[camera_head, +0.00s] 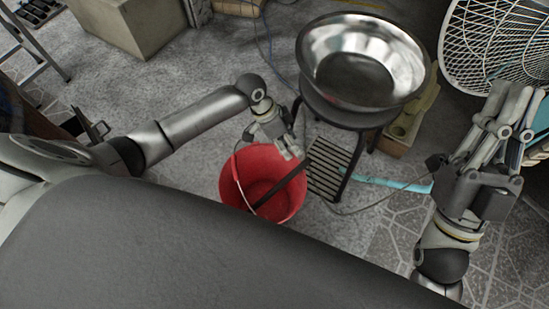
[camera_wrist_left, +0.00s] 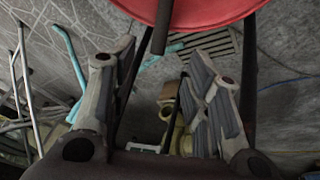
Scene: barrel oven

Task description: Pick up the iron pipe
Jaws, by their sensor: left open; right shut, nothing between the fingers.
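The iron pipe (camera_head: 283,188) is a dark, thin rod leaning in the red bucket (camera_head: 229,190), its upper end sticking out over the rim at the right. My left gripper (camera_head: 289,150) is just above the bucket's far rim, near the pipe's upper end. In the left wrist view the pipe's end (camera_wrist_left: 160,32) points in between the spread fingers of my left gripper (camera_wrist_left: 160,58), apart from both. The red bucket (camera_wrist_left: 205,10) shows at the top there. My right gripper (camera_head: 514,98) is shut and empty at the far right, away from the pipe.
A metal basin (camera_head: 362,62) sits on a dark stand (camera_head: 340,117) right behind the bucket. A slatted grate (camera_head: 328,170) lies by the stand's legs. A white fan (camera_head: 490,45) stands by my right gripper. Floor left of the bucket is clear.

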